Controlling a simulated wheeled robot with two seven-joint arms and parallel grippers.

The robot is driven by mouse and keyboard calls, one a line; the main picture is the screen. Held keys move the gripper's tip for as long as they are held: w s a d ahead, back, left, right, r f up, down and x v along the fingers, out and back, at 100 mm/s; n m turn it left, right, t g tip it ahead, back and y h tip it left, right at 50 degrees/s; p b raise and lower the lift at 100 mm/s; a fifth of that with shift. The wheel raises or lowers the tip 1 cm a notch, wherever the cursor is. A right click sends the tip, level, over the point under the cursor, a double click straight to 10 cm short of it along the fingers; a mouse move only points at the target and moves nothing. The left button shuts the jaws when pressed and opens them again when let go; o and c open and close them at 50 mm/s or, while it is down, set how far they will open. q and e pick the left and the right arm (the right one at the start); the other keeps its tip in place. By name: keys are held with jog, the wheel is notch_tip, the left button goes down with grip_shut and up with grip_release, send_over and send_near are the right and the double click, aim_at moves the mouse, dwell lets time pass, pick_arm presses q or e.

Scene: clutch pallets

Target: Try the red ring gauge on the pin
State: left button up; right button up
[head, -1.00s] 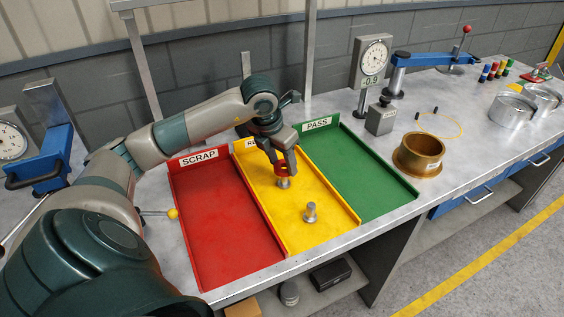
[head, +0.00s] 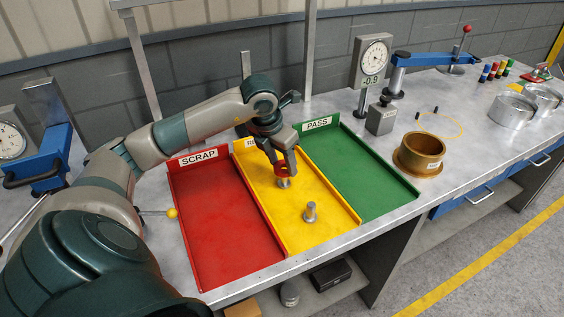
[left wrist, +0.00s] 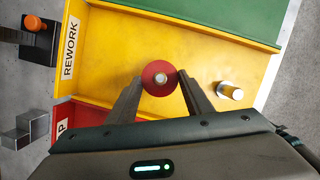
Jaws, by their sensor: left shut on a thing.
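My left gripper (head: 283,170) is shut on the red ring gauge (left wrist: 148,84) over the yellow REWORK tray (head: 325,235). In the left wrist view, its two fingers grip the ring from both sides, and a round metal pin top shows inside the ring's hole. In the head view, a steel pin (head: 284,183) shows just below the ring, standing in the tray. I cannot tell how far the pin reaches into the ring. A second steel pin (head: 310,212) stands nearer the front of the same tray, apart from the gripper. My right gripper is not in view.
The red SCRAP tray (head: 228,235) lies left and the green PASS tray (head: 372,178) right. A dial gauge stand (head: 372,60), a grey block (head: 381,118) and a brass ring (head: 420,157) stand further right. A yellow-knobbed rod (head: 172,213) is beside the red tray.

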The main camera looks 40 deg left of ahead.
pick_arm(q)
jog(key=shift+f, duration=0.1)
dwell(0.6)
jog(key=o, duration=1.9)
jog(key=shift+o, duration=0.2)
notch_tip(320, 180, up, 9)
jog(key=p, duration=0.4)
jog(key=shift+f, duration=0.1)
dwell(0.5)
